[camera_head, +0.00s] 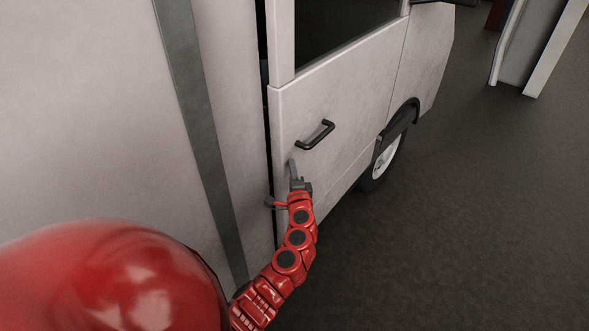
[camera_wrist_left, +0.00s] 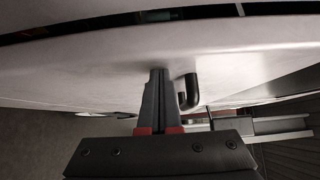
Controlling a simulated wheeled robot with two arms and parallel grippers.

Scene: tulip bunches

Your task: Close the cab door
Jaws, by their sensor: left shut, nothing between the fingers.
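The cab door (camera_head: 350,95) is a pale panel with a dark window above and a black bar handle (camera_head: 316,135). A dark narrow gap runs along its left edge, beside the van's body, so it stands slightly ajar. My left gripper (camera_head: 292,168) is at the door's lower left part, below and left of the handle. In the left wrist view its fingers (camera_wrist_left: 158,82) are shut together and empty, pointing at the pale panel; whether they touch it is unclear. The handle (camera_wrist_left: 188,92) shows just right of the fingers. My right gripper is not in view.
The van's pale side wall (camera_head: 100,110) with a grey vertical strip (camera_head: 195,110) fills the left. A front wheel (camera_head: 385,158) sits under a dark arch to the right of the door. Dark floor (camera_head: 470,220) is open at right; pale upright panels (camera_head: 525,55) stand at the upper right.

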